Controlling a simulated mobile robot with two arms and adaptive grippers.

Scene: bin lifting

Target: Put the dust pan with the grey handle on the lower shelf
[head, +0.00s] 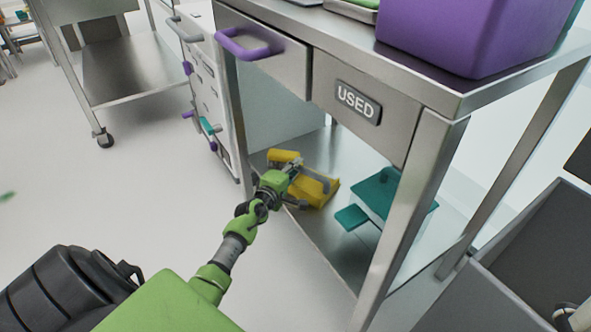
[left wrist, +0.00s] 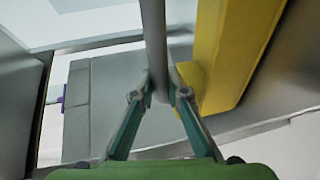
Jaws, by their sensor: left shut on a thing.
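The yellow dust pan (head: 318,193) with a grey handle is at the lower shelf (head: 330,240) of the steel table, near its left end. Whether it rests on the shelf or hangs just above it, I cannot tell. My left gripper (head: 294,180) reaches in from the front left and is shut on the grey handle. In the left wrist view the fingers (left wrist: 160,95) close around the grey handle (left wrist: 154,35), with the yellow pan (left wrist: 238,55) just right of it.
A teal dust pan (head: 385,195) lies on the same shelf to the right. The table has a drawer with a purple handle (head: 247,45) and a "USED" label. A purple bin (head: 470,35) stands on top. A grey bin (head: 535,250) is at the right. A wheeled cart (head: 125,70) stands behind left.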

